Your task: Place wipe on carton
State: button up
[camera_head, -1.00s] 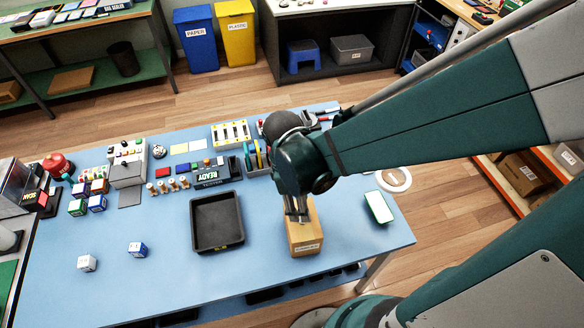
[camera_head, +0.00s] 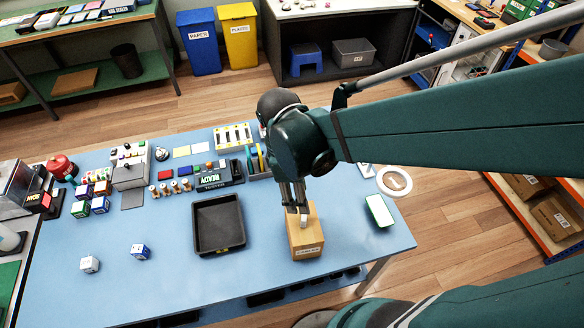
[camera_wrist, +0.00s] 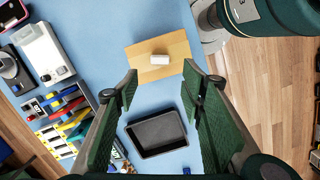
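The carton (camera_head: 306,240) is a tan box near the front right of the blue table. It also shows in the wrist view (camera_wrist: 147,74). A small white block-like thing, which looks like the wipe (camera_wrist: 161,60), lies on top of the carton, well inside its edges. It shows in the head view (camera_head: 304,221) just below my fingertips. My gripper (camera_head: 295,208) points down above the carton. In the wrist view its fingers (camera_wrist: 160,75) are wide apart, with nothing held between them. The wipe looks clear of both fingers.
A black tray (camera_head: 218,225) stands left of the carton. Two small cubes lie at the front left. Devices and a colourful rack (camera_head: 233,135) fill the back of the table.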

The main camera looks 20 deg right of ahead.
jog(key=shift+r, duration=0.1)
dwell(0.5)
jog(key=d+r+m+t, duration=0.4)
jog(key=r+m, duration=0.2)
jog(key=r, duration=0.1)
jog(key=w+d+r+m+t+y, duration=0.1)
jog(key=d+r+m+t, duration=0.2)
jog(key=r+m, duration=0.4)
jog(key=shift+d+t+y, duration=0.3)
jog(key=shift+d+t, duration=0.05)
jog(key=shift+t, duration=0.05)
